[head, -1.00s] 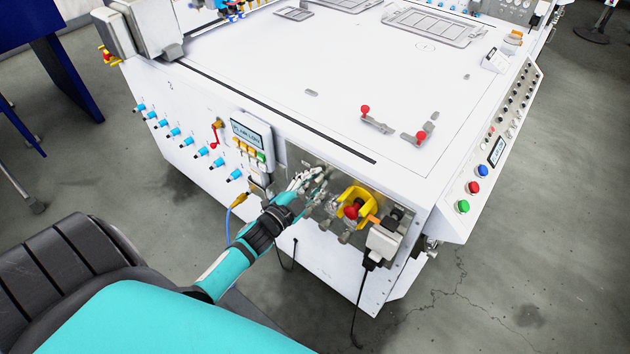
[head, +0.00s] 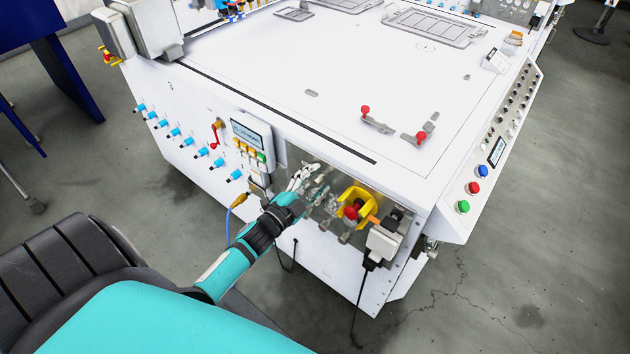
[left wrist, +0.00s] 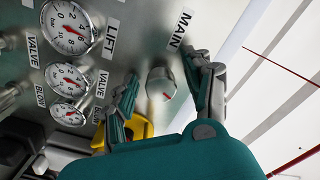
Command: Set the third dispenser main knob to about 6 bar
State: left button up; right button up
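A round grey knob (left wrist: 161,84) with a red mark sits on the metal panel near the label MAIN (left wrist: 181,30) in the left wrist view. My left gripper (left wrist: 163,80) has its two fingers spread on either side of this knob. A gap shows on the knob's left, and the right finger is close to it; contact cannot be told. In the head view my left gripper (head: 312,180) is at the front panel, and its fingers hide the knob. My right gripper is in neither view.
A pressure gauge (left wrist: 66,27) and smaller dials stand left of the knob, near LIFT and VALVE labels. A yellow guard (head: 357,198) with a red knob is just right of the gripper. A keypad display (head: 251,135) is to its upper left.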

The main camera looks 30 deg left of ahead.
pick_arm(q)
jog(key=s, duration=1.2)
jog(key=shift+a, duration=0.45)
jog(key=s+d+f+n+g+y, duration=0.1)
jog(key=s+d+f+n+g, duration=0.2)
jog(key=f, duration=1)
jog(key=s+f+n+g+y, duration=0.1)
jog(key=s+f+n+g, duration=0.35)
jog(key=f, duration=0.95)
jog(key=s+d+f+g, duration=0.2)
jog(key=s+f, duration=0.3)
jog(key=s, duration=0.3)
jog(key=s+d+f+g, duration=0.2)
jog(key=s+f+g, duration=0.2)
jog(key=s, duration=0.5)
jog(key=s+d+f+n+g, duration=0.1)
jog(key=s+d+f+g, duration=0.2)
jog(key=s+f, duration=0.4)
jog(key=shift+s+f+h, duration=0.3)
jog(key=shift+s+h, duration=0.1)
jog(key=shift+s, duration=0.3)
jog(key=shift+g, duration=0.25)
